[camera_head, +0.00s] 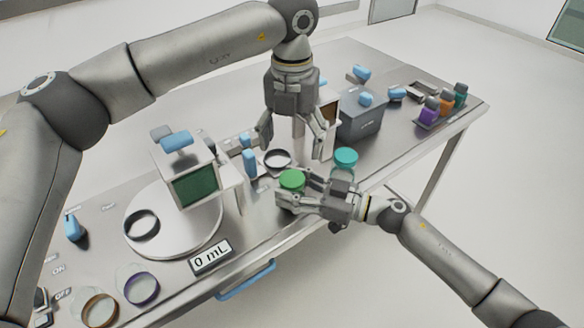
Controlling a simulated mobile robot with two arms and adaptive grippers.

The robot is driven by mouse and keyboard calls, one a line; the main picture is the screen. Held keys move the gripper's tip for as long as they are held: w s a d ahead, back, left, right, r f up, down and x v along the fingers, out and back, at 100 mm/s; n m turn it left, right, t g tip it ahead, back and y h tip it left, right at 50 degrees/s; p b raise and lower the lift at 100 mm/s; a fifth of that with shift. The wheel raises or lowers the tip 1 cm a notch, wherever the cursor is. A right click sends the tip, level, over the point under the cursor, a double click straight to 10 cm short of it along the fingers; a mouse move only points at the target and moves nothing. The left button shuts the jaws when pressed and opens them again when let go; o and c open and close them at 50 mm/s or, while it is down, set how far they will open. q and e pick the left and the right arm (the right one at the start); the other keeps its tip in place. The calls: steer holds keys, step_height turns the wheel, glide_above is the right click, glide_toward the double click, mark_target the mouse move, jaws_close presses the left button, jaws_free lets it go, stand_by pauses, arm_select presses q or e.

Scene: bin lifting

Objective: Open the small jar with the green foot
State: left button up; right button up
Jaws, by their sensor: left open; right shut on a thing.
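A small jar with a bright green disc (292,179) on its upper end stands near the front edge of the table. Its body is mostly hidden by my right gripper (284,194), which comes from the right and is shut on it. My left gripper (293,146) points down above and behind the green disc, open and empty, with its fingers apart. A clear jar with a teal top (346,157) stands just to the right, behind my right gripper. I cannot see the underside of either jar.
A dark ring (278,159) lies behind the green disc. A machine with a dark green screen (195,187) and a white round plate (190,238) stand left. A grey box (359,122) and coloured bottles (447,103) stand right. A "0 mL" display (211,257) is at the front.

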mark_target(292, 176)
arm_select(q)
step_height(292, 176, down, 9)
steer(key=shift+f+m, duration=0.2)
steer(key=shift+m, duration=0.8)
steer(key=shift+w, duration=0.1)
steer(key=c, duration=1.2)
steer(key=shift+r, duration=0.1)
steer(key=shift+r, duration=0.25)
arm_select(e)
steer(key=shift+f, duration=0.15)
arm_select(q)
steer(key=shift+r, duration=0.3)
arm_select(e)
steer(key=shift+d, duration=0.1)
arm_select(q)
steer(key=shift+r, duration=0.6)
steer(key=shift+r, duration=0.1)
